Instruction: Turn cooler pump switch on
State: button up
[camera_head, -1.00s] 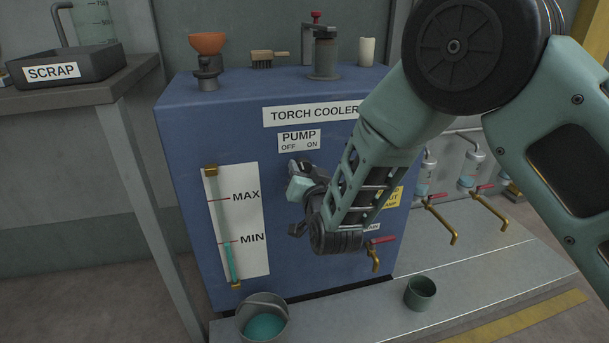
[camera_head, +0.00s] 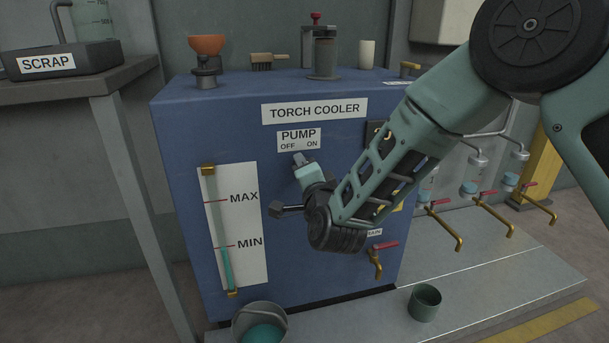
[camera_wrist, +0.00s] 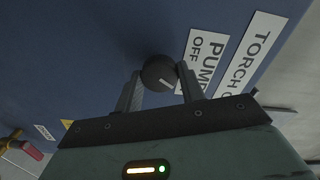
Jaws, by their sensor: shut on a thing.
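The pump switch is a round dark knob (camera_wrist: 157,72) with a pale pointer mark, on the blue front of the torch cooler (camera_head: 190,135). In the wrist view the pointer mark faces the PUMP label (camera_wrist: 201,62); OFF is readable there and ON is hidden by my gripper. My gripper (camera_wrist: 161,77) has one finger on each side of the knob and is shut on it. In the head view my gripper (camera_head: 300,160) is just below the PUMP label (camera_head: 298,139), and it hides most of the knob.
A level gauge (camera_head: 240,220) is left of the knob. A red-handled drain tap (camera_head: 378,250) is at lower right. A bucket (camera_head: 260,322) and a green cup (camera_head: 424,302) stand below. A scrap tray (camera_head: 75,62) is on the left table.

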jog(key=shift+m, duration=0.5)
jog(key=o, duration=1)
jog(key=p+v, duration=0.3)
jog(key=v, duration=1.4)
jog(key=shift+s+d, duration=0.1)
jog(key=shift+s, duration=0.2)
jog(key=shift+r, duration=0.1)
